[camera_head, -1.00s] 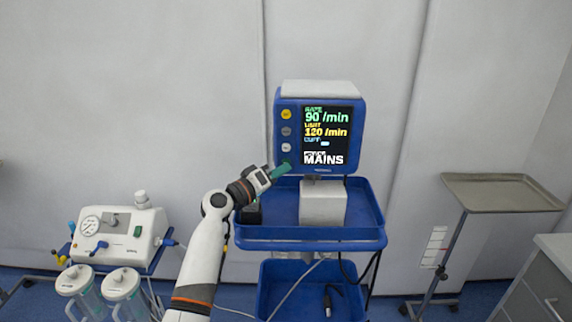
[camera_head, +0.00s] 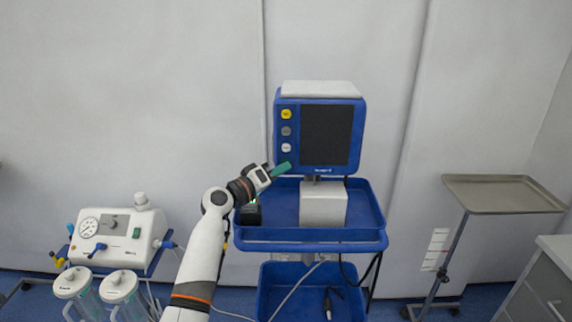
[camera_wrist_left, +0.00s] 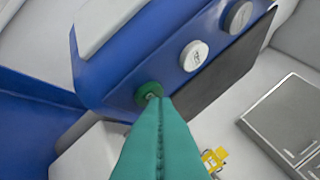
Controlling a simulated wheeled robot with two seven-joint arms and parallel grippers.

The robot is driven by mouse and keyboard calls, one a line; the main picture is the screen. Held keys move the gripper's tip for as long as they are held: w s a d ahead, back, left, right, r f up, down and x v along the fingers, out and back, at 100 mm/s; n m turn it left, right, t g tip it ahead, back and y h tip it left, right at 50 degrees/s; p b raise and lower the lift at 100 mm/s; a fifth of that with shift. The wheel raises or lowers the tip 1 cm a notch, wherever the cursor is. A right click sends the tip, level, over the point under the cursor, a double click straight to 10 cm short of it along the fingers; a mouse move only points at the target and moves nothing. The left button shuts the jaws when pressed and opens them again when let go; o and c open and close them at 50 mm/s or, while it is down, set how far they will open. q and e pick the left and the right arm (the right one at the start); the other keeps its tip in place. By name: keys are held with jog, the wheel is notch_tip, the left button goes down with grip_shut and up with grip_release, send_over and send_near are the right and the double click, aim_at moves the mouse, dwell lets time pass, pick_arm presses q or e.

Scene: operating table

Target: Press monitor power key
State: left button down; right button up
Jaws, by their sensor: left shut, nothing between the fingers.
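The blue monitor (camera_head: 278,130) stands on the trolley, and its screen (camera_head: 326,135) is dark and blank. A column of round keys runs down its left side: a yellow one (camera_head: 286,114), a grey one (camera_head: 286,131) and a white one (camera_head: 286,148). Below them is a green key, clearest in the left wrist view (camera_wrist_left: 149,93). My left gripper (camera_head: 288,167) is shut and empty, with its green fingertips at the green key. In the left wrist view the tips overlap the key's lower edge; I cannot tell whether they touch. My right gripper is not in view.
The blue trolley (camera_head: 300,246) carries the monitor, with cables hanging below. A white suction unit (camera_head: 118,235) with jars stands at the left. A metal tray on a stand (camera_head: 500,193) and a drawer cabinet (camera_head: 540,290) are at the right.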

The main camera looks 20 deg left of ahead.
pick_arm(q)
jog(key=shift+s, duration=0.15)
jog(key=shift+s+d, duration=0.15)
jog(key=shift+s, duration=0.25)
jog(key=shift+s+d+p, duration=0.3)
jog(key=shift+s+p, duration=0.15)
jog(key=shift+s, duration=0.5)
jog(key=shift+s+d+p, duration=0.25)
jog(key=shift+s+p, duration=0.15)
jog(key=shift+s, duration=0.55)
jog(key=shift+s+d+p, duration=0.3)
jog(key=shift+s+p, duration=0.15)
jog(key=shift+s, duration=0.5)
